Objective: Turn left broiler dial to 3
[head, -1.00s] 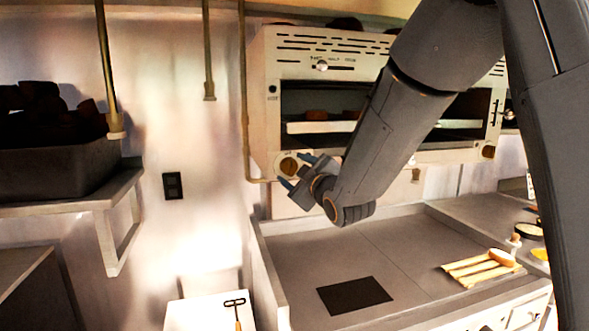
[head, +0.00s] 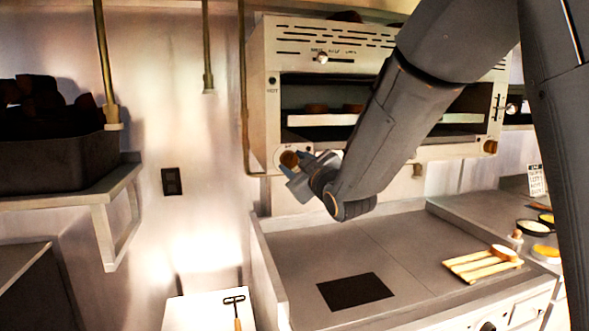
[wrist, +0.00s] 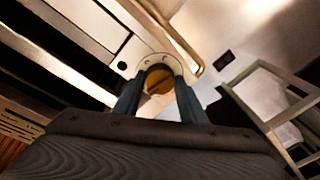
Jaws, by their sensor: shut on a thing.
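The left broiler dial (head: 289,160) is a round brass-brown knob on the lower left corner of the broiler's (head: 262,110) cream front. My gripper (head: 296,162) is at the dial, with its two blue-grey fingers reaching up to it. In the wrist view the dial (wrist: 158,76) shows between the fingertips (wrist: 158,88), and a dark line crosses its face. The gripper is shut on the dial. The marks around the dial are too small to read, so I cannot tell its setting. The right dial (head: 490,147) is at the broiler's other lower corner.
A brass pipe (head: 245,110) runs down the wall close left of the broiler. Below is a grey counter (head: 330,250) with a dark square plate (head: 355,291) and a wooden rack (head: 468,266). A shelf with a dark bin (head: 50,165) is at left.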

